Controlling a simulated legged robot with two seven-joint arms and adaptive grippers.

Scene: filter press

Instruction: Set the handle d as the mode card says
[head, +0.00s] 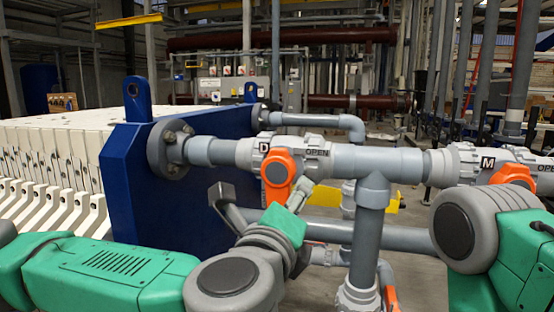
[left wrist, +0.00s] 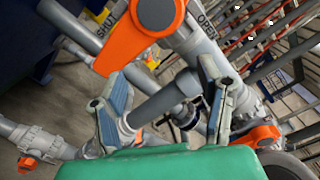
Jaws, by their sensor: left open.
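Handle d is the orange lever (head: 278,172) on the valve marked D, on the upper grey pipe. It hangs down, roughly across the pipe. OPEN is printed on the pipe to its right. In the left wrist view the lever (left wrist: 138,42) lies between the words SHUT and OPEN, just beyond my fingertips. My left gripper (head: 299,193) is close below the lever. It is open and empty, its fingers (left wrist: 160,75) spread apart with a grey pipe behind the gap. My right arm is at the right, its gripper out of view. I cannot make out a mode card.
A second orange handle (head: 514,175), marked M, sits on the same pipe at the right. A vertical grey pipe (head: 369,230) drops from the tee beside my left gripper. The blue press plate (head: 140,185) stands at the left, with white filter plates (head: 60,150) behind it.

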